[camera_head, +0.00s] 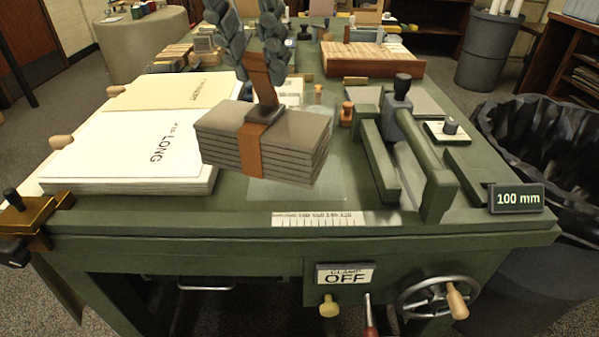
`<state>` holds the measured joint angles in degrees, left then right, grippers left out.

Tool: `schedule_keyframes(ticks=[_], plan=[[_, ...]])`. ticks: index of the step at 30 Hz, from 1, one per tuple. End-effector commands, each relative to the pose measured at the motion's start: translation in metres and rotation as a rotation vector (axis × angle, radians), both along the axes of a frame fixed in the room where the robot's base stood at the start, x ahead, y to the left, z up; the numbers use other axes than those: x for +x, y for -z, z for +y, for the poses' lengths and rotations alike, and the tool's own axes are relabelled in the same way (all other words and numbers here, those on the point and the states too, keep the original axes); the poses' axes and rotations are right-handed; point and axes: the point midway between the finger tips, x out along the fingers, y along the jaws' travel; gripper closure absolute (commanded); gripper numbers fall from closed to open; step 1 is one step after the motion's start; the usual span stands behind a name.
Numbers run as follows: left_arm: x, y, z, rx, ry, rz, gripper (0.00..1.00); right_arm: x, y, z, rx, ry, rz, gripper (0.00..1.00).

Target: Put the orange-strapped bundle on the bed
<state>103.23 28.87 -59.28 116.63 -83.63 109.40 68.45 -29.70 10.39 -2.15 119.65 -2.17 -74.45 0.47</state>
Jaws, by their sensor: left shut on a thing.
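The orange-strapped bundle (225,142) is a stack of several grey boards with an orange strap (249,158) round its middle, rising into an upright tab. My left gripper (257,58) comes in from the top and is shut on that tab. My right gripper is not in view.
A green clamp frame (437,190) with a dark knob stands right of the bed. Paper stacks (150,150) marked "LONG" lie left. A ruler strip (318,219) runs along the front. A "CLAMP OFF" sign (345,274) and handwheel (437,297) are below. A black-lined bin (540,140) stands right.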

Motion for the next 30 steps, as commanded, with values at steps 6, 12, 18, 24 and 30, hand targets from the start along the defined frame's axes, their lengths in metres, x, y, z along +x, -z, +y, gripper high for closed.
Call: schedule_keyframes(ticks=[6,12,18,24,30], plan=[[-0.022,0.008,-0.007,-0.001,0.034,-0.001,1.00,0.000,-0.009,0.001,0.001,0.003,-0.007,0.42],[-0.006,0.019,-0.013,0.000,0.034,0.004,1.00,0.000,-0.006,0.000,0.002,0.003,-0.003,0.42],[0.029,0.041,-0.024,-0.001,0.034,0.006,1.00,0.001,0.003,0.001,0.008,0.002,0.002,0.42],[0.067,0.065,-0.036,0.000,0.034,0.002,1.00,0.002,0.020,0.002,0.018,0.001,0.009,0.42],[0.086,0.077,-0.043,-0.002,0.035,0.001,1.00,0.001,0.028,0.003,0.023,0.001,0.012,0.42]])
